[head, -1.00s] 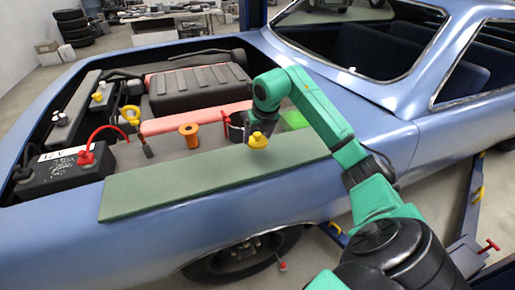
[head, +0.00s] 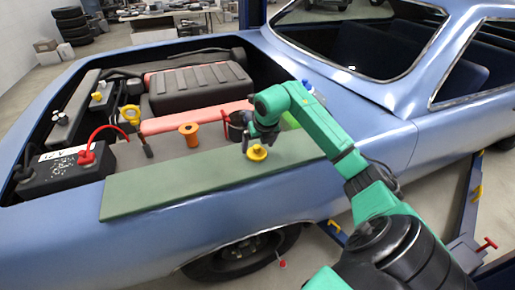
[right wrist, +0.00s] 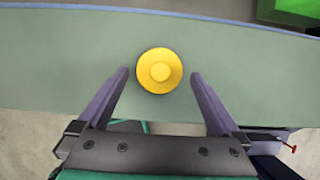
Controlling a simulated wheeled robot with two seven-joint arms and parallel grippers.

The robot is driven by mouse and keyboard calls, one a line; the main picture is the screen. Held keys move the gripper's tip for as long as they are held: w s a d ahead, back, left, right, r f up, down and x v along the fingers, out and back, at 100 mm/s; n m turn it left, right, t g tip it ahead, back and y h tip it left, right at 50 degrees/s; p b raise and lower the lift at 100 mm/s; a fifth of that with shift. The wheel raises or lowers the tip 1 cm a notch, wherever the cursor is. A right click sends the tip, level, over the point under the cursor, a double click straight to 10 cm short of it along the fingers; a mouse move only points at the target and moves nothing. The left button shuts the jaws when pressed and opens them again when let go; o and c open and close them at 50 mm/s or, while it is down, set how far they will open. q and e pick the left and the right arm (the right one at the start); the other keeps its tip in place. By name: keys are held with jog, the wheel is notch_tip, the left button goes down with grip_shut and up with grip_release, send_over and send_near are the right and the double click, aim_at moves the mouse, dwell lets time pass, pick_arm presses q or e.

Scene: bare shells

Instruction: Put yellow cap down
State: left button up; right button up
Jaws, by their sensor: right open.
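The yellow cap (head: 257,152) rests on the green mat (head: 150,189) that lies along the car's fender. In the right wrist view the round cap (right wrist: 160,71) sits on the mat (right wrist: 60,60), just beyond the fingertips and centred between them. My right gripper (head: 262,135) is open and empty, just above and behind the cap in the head view. Its two spread fingers (right wrist: 160,75) show in the right wrist view, apart from the cap. My left gripper is not in view.
The open engine bay holds a battery (head: 62,172) with a red cable, an orange spool (head: 189,135) and a dark cup (head: 237,127). A green box (head: 289,121) stands behind my right arm. The mat's left part is clear.

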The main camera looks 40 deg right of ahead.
jog(key=b+v, duration=0.1)
jog(key=v, duration=0.9)
